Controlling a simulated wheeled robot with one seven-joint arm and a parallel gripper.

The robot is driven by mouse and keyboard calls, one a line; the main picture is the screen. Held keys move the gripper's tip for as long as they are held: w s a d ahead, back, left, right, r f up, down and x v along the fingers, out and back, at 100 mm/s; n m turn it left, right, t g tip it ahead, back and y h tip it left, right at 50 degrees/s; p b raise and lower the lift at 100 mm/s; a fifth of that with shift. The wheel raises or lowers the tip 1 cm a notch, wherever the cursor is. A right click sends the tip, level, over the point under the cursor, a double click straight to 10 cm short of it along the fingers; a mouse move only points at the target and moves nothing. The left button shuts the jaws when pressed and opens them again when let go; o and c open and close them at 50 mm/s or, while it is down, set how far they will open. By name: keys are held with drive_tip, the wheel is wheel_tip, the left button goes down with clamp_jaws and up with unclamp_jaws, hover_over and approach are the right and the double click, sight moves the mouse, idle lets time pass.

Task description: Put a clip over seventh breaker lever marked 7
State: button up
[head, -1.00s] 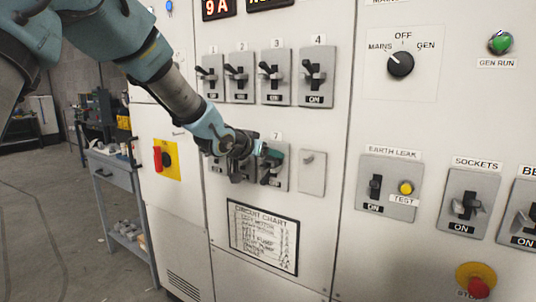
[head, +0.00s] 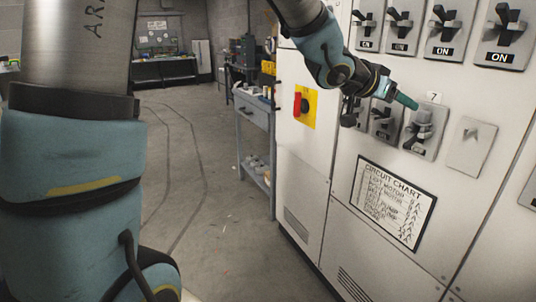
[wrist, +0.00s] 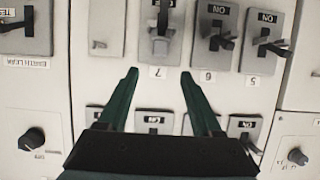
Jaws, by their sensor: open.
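The breaker marked 7 (head: 421,137) is in the lower row on the white panel, with its number label above it. A pale grey block that looks like the clip (head: 424,117) sits over its lever. In the upside-down wrist view the grey clip (wrist: 160,45) covers the lever of breaker 7 (wrist: 160,15), between and beyond my fingertips. My gripper (wrist: 158,76) is open with nothing between its green fingers, in front of the panel near the 7 label. In the head view my gripper (head: 412,102) overlaps the breaker's upper left edge. Whether it touches is unclear.
Breakers 6 (wrist: 211,25) and 5 (wrist: 262,35) stand beside breaker 7 with protruding levers. A blank plate (head: 471,146) is on its other side. A row with ON labels (head: 446,28) is above, the circuit chart (head: 393,203) below. A cart (head: 255,140) stands left.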

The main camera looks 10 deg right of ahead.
drive_tip(key=w+a+f+n+t+y, duration=0.1)
drive_tip(key=w+a+f+n+y, duration=0.2)
drive_tip(key=a, duration=0.6)
drive_tip(key=w+a+f+n+t+y, duration=0.1)
drive_tip(key=w+a+f+n+y, duration=0.25)
drive_tip(key=a, duration=0.55)
drive_tip(key=w+a+f+n+t+y, duration=0.1)
drive_tip(key=w+a+f+y, duration=0.1)
drive_tip(key=w+a+f, duration=0.45)
drive_tip(key=s+a+f+n+g+y, duration=0.2)
drive_tip(key=s+a, duration=0.4)
drive_tip(key=a, duration=0.6)
drive_tip(key=s+a+f+n+g+y, duration=0.2)
drive_tip(key=s+a, duration=0.4)
drive_tip(key=a, duration=0.6)
drive_tip(key=shift+s+f+n+g, duration=0.45)
drive_tip(key=shift+f+n, duration=0.35)
drive_tip(key=shift+n, duration=0.35)
